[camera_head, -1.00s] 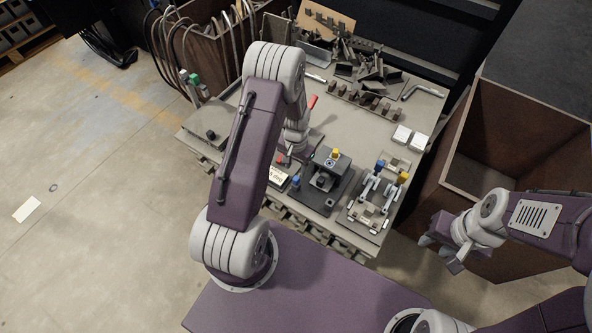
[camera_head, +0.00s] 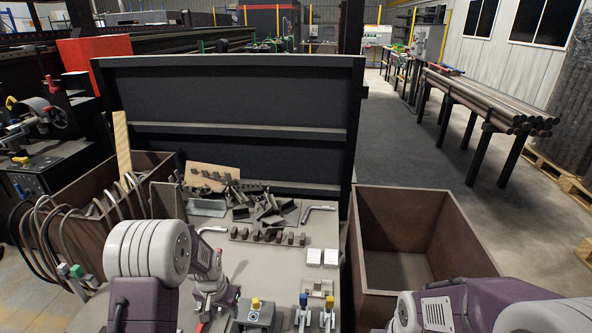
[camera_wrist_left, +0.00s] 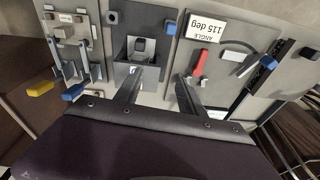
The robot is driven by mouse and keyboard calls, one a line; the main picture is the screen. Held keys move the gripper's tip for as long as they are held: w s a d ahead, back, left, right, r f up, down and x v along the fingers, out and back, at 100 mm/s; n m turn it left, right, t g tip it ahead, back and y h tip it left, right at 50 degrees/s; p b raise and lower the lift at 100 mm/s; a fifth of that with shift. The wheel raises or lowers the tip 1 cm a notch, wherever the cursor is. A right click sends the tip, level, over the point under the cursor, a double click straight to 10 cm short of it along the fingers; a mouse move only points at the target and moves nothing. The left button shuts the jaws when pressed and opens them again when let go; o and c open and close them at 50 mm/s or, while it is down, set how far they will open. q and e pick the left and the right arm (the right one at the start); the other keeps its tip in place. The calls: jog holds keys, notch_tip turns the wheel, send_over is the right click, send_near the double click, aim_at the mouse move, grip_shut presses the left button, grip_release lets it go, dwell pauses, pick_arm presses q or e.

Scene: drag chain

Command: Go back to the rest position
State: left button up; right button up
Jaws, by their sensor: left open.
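My left gripper (camera_head: 204,302) is low in the head view, above the left part of the worktable (camera_head: 275,226). In the left wrist view its two fingers (camera_wrist_left: 166,84) stand apart with nothing between them. Below them are a dark block fixture (camera_wrist_left: 142,48) and a plate with a red lever (camera_wrist_left: 200,66) and an "ANGLE 115 deg" label (camera_wrist_left: 220,29). The block fixture with a yellow knob (camera_head: 256,304) also shows in the head view. My right arm (camera_head: 450,306) comes in at the lower right; its gripper is out of the frame.
A brown open bin (camera_head: 425,225) stands right of the table. Another bin with hanging hoses (camera_head: 70,220) stands at the left. Dark metal pieces (camera_head: 270,208) lie at the table's back, before a tall dark panel (camera_head: 230,100).

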pick_arm(q)
jog(key=s+d+r+t, duration=0.1)
jog(key=s+d+r, duration=0.4)
jog(key=r, duration=0.4)
jog(key=s+n+g, duration=0.2)
jog(key=s, duration=1)
notch_tip(320, 180, up, 21)
jog(key=p, duration=2)
jog(key=shift+w+f+p, duration=0.15)
jog(key=shift+f+p, duration=0.05)
jog(key=shift+p, duration=0.2)
jog(key=shift+d, duration=0.1)
